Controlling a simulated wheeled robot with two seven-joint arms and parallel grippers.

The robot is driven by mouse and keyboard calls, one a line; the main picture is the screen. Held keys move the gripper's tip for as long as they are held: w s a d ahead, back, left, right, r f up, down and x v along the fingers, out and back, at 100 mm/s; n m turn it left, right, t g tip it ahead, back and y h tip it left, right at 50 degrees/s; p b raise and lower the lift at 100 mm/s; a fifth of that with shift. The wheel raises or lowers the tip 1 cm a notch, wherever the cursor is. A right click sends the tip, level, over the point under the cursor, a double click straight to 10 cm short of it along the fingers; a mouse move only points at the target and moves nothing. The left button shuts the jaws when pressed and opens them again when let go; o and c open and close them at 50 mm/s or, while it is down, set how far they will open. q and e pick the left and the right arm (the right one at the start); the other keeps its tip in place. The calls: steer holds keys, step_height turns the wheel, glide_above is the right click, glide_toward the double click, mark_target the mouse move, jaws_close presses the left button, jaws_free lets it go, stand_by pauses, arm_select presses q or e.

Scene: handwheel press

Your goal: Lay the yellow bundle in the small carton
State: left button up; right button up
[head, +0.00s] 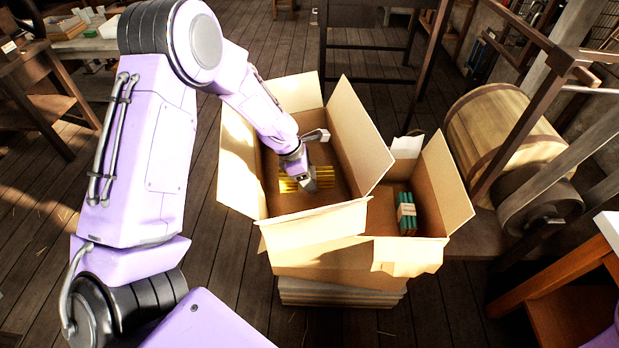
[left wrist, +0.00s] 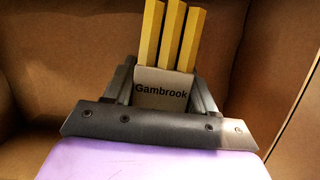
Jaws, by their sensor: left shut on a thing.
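The yellow bundle (head: 322,183) lies inside the large open carton (head: 252,176) in the head view. In the left wrist view its yellow sticks (left wrist: 170,35) stick out of a paper band (left wrist: 160,92) marked "Gambrook". My left gripper (head: 304,184) reaches down into the large carton and is shut on the bundle at the band. I cannot tell whether the bundle touches the carton floor. The small carton (head: 436,218) stands open to the right of the large one. A dark green bundle (head: 406,214) with a pale band stands or lies inside it. My right gripper does not show.
Both cartons have raised flaps, with the walls between them in the way at low height. They rest on a grey stack (head: 340,292). A wooden barrel (head: 505,125) and a frame stand at the right. A wooden stool (head: 575,285) is at the lower right.

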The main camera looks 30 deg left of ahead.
arm_select(q)
steer(key=shift+f, duration=0.1)
steer(key=shift+f, duration=0.45)
steer(key=o, duration=1.2)
steer(key=p+v, duration=0.1)
steer(key=v, duration=1.2)
steer(key=shift+w+d+r, duration=0.1)
